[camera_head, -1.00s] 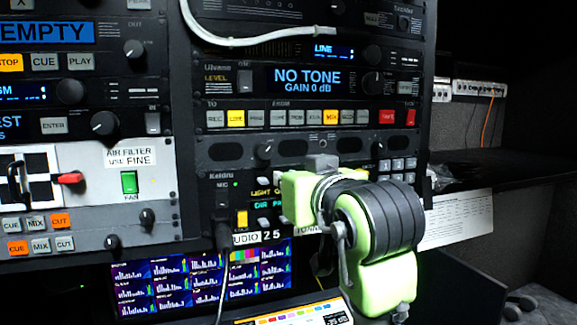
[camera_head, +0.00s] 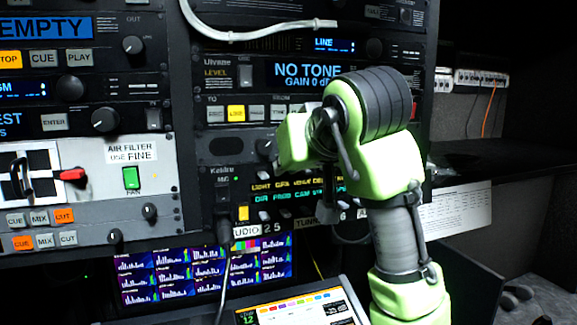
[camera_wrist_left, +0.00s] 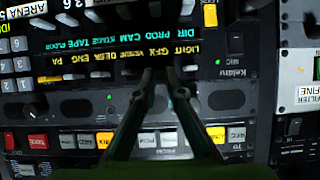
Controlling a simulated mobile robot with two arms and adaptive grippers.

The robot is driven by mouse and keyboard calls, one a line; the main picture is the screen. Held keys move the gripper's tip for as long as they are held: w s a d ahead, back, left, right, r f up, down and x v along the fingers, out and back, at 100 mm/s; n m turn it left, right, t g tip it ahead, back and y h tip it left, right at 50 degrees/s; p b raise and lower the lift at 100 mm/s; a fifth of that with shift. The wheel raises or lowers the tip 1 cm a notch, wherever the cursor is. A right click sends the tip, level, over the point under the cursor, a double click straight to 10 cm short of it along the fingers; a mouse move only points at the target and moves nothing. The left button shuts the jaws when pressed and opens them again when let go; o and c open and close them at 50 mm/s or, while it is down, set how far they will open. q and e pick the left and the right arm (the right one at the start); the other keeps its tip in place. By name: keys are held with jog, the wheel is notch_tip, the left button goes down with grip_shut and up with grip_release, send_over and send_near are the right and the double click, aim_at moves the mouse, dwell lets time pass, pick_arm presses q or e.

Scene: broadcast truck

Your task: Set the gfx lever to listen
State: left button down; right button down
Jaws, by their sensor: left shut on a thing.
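In the left wrist view the panel (camera_wrist_left: 240,98) is upside down, with the gfx label (camera_wrist_left: 158,51) near the middle. My left gripper (camera_wrist_left: 160,73) has its fingertips close together at the small lever by the gfx label, shut on it. The fingers hide most of the gfx lever, so its setting cannot be told. In the head view my green and black left wrist covers the fingertips. My right gripper is not in view.
Neighbouring small white levers (camera_wrist_left: 124,74) sit close on the same row. Above the panel is a row of lit buttons (camera_head: 236,113). A screen with meters (camera_head: 205,270) and a tablet (camera_head: 305,305) lie below.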

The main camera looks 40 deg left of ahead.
pick_arm(q)
jog(key=shift+r, duration=0.2)
jog(key=c, duration=2.4)
grip_release()
jog(key=shift+f, duration=0.1)
jog(key=v, duration=0.7)
jog(key=shift+d, duration=0.25)
jog(key=shift+s, duration=0.1)
